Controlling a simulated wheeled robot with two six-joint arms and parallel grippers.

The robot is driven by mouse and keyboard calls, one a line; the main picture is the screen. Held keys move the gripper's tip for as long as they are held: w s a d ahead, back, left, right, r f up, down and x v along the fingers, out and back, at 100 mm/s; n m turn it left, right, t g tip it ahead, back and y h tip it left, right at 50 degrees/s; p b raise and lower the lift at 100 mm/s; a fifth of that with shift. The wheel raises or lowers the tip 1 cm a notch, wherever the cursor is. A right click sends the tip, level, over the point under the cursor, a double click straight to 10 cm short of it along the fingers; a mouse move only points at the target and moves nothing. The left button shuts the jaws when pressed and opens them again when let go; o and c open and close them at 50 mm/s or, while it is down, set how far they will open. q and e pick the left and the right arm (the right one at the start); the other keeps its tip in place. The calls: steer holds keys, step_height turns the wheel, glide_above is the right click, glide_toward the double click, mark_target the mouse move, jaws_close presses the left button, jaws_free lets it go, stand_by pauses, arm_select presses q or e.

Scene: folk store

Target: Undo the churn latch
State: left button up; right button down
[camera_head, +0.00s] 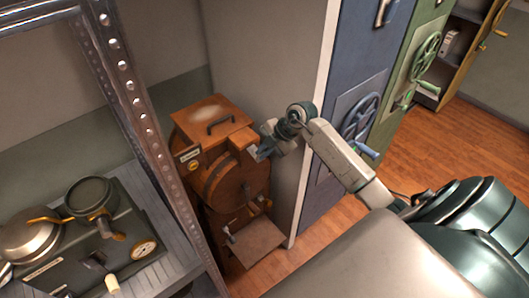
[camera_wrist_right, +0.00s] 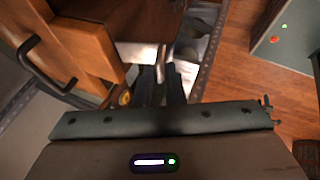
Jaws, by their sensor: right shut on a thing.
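The wooden churn (camera_head: 228,185) stands in the corner, with a black handle (camera_head: 221,122) on its lid. My right gripper (camera_head: 262,154) reaches in from the right and meets the churn's upper right side, where a block sticks out. In the right wrist view, my right fingers (camera_wrist_right: 160,84) are close together on a small pale metal piece (camera_wrist_right: 161,56), which seems to be the churn latch. The fingers hide most of it, and I cannot tell its position. The churn's wood (camera_wrist_right: 90,45) fills the upper left there. My left gripper is not in view.
A metal shelf post (camera_head: 150,140) stands left of the churn, with a shelf of equipment (camera_head: 85,235) beyond it. A grey wall panel (camera_head: 265,60) stands close behind. Blue (camera_head: 350,75) and green (camera_head: 415,70) cabinets with handwheels stand right. The wooden floor (camera_head: 470,140) is open at right.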

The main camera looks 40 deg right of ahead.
steer(key=shift+w, duration=0.1)
steer(key=c, duration=1.5)
jaws_free()
steer(key=shift+a, duration=0.1)
steer(key=shift+c, duration=0.2)
steer(key=shift+s+d+r+b, duration=0.2)
steer(key=shift+d+r+b, duration=0.1)
steer(key=shift+r+b, duration=0.05)
steer(key=b+v, duration=0.4)
steer(key=v, duration=0.5)
steer(key=shift+r, duration=0.45)
